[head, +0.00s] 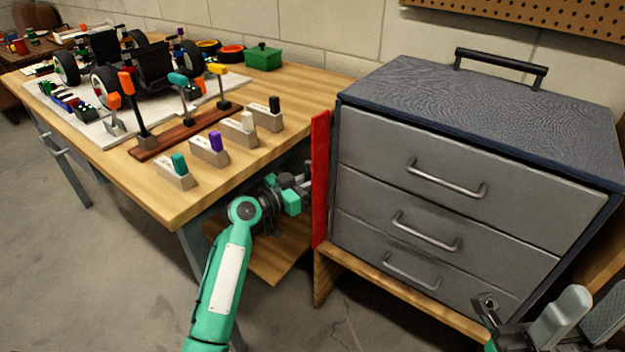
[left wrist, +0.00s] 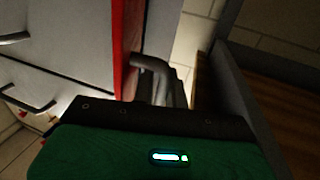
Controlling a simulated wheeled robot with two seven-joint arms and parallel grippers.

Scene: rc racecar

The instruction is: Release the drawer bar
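A tall red bar (head: 320,180) stands upright along the left front edge of the grey drawer cabinet (head: 470,105). My left gripper (head: 304,183) is at the left side of the bar, about mid-height, touching or very close. Its fingertips are dark and mostly hidden, so its grip is unclear. My right gripper (head: 580,318) is low at the right, in front of the cabinet, with its fingers apart and nothing between them.
Three closed drawers with metal handles (head: 445,180) face me. A wooden workbench (head: 285,95) at the left holds a racecar (head: 130,65), labelled blocks (head: 210,150) and a green box (head: 263,57). The bench's corner is close to my left arm. Open floor lies at lower left.

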